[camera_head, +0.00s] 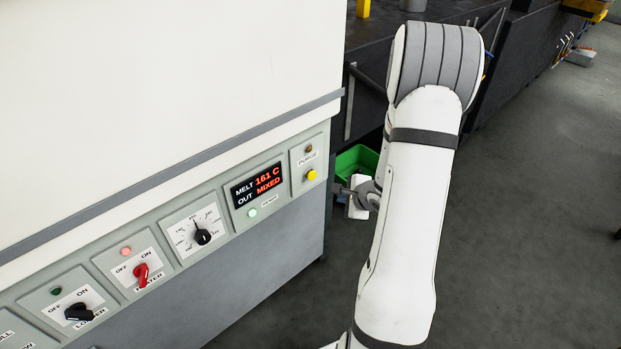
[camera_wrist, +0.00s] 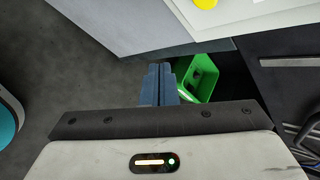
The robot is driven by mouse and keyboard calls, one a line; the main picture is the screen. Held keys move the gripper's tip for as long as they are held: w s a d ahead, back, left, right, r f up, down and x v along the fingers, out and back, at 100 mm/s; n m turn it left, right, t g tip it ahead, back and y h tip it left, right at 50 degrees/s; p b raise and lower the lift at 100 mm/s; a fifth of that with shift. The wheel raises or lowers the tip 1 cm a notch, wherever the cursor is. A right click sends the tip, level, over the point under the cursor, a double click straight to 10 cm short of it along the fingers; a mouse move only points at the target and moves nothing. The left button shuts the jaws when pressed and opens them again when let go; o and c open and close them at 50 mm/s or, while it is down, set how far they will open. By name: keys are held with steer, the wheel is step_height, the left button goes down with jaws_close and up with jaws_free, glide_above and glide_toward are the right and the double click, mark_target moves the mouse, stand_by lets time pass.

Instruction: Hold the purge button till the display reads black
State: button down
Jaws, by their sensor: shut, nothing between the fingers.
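The yellow purge button (camera_head: 311,175) sits on the small "PURGE" plate at the right end of the control panel. It also shows at the top edge of the wrist view (camera_wrist: 205,3). The display (camera_head: 257,185) to its left reads "MELT 161 C" and "OUT MIXED" in lit letters. My gripper (camera_wrist: 162,70) is shut and empty in the wrist view, its fingertips below the button in the picture and apart from it. In the head view my gripper (camera_head: 342,191) shows only in part, right of the button, with my arm covering the rest.
A green bin (camera_head: 357,160) stands beyond the panel's right end; it shows in the wrist view (camera_wrist: 208,84) near the fingertips. Left of the display are a dial (camera_head: 203,236), a red heater switch (camera_head: 141,273) and a black switch (camera_head: 79,312). Open floor lies to the right.

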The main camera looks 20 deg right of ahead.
mark_target(311, 175)
steer(key=w+a+p, duration=0.1)
steer(key=w+a, duration=0.2)
steer(key=w, duration=0.5)
steer(key=shift+w, duration=0.15)
stand_by(2.0)
steer(key=shift+w+a+b, duration=0.15)
steer(key=shift+w+b, duration=0.25)
steer(key=shift+w, duration=0.1)
steer(key=shift+w+a+b, duration=0.25)
steer(key=shift+w+b, duration=0.05)
steer(key=shift+w, duration=0.25)
stand_by(0.6)
steer(key=shift+s, duration=0.1)
steer(key=shift+s+d+b, duration=0.35)
steer(key=shift+s+b, duration=0.3)
steer(key=shift+s, duration=0.2)
